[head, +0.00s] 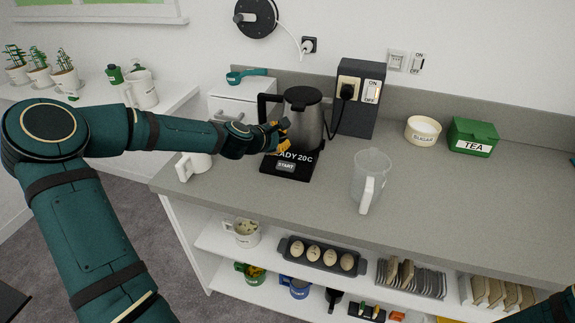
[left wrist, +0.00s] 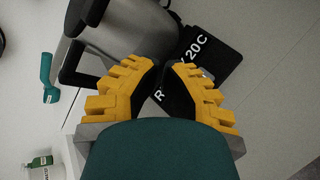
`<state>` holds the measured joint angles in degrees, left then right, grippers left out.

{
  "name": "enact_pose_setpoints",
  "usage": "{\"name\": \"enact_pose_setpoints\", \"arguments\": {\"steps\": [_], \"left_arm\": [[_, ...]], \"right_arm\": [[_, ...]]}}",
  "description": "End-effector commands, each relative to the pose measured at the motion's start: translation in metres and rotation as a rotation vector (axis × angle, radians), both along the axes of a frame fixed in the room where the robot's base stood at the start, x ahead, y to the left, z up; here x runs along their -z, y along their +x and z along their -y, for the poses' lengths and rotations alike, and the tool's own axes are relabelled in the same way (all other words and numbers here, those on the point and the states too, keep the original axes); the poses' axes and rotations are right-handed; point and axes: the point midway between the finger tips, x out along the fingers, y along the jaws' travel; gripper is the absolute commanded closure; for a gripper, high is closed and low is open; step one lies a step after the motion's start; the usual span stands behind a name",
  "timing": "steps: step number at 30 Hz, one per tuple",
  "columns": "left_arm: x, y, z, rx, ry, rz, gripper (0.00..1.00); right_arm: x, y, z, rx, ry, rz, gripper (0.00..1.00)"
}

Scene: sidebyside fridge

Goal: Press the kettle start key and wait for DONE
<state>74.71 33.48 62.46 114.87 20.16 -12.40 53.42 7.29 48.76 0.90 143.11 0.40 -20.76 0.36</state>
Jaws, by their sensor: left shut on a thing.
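The grey metal kettle (head: 306,118) with a black handle stands upright at the back of its black base (head: 300,172). The base display reads "READY 20C", its first letter covered by my gripper. The START key (head: 286,167) is a small light key below the display, and nothing covers it in the head view. My left gripper (head: 283,135) has yellow fingers, just left of the kettle body and above the base. In the left wrist view the kettle (left wrist: 125,35) and base (left wrist: 213,55) lie beyond the fingers (left wrist: 165,67), which are closed together. What they hold cannot be made out.
A clear jug (head: 371,178) stands right of the base, and a white mug (head: 194,167) left of it. A socket box (head: 358,100) with an ON/OFF switch stands behind. A sugar bowl (head: 422,131) and a tea tin (head: 473,137) are at right. The front right counter is free.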

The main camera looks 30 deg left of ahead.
Motion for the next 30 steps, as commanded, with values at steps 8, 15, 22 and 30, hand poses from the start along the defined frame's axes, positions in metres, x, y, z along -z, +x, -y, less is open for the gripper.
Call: {"name": "enact_pose_setpoints", "arguments": {"steps": [8,15,22,30], "left_arm": [[0.008,0.002,0.000,0.001,0.000,-0.001,1.00],[0.032,0.009,-0.001,0.001,-0.001,0.000,1.00],[0.062,0.018,-0.003,0.002,0.000,0.000,1.00],[0.084,0.025,-0.005,0.002,0.000,0.000,1.00]], "right_arm": [[0.006,-0.001,0.000,-0.002,0.000,-0.002,0.53],[0.023,-0.006,-0.001,-0.011,0.003,-0.014,0.53],[0.043,-0.010,-0.002,-0.018,0.005,-0.022,0.53],[0.060,-0.007,-0.001,-0.018,0.004,-0.014,0.53]]}}
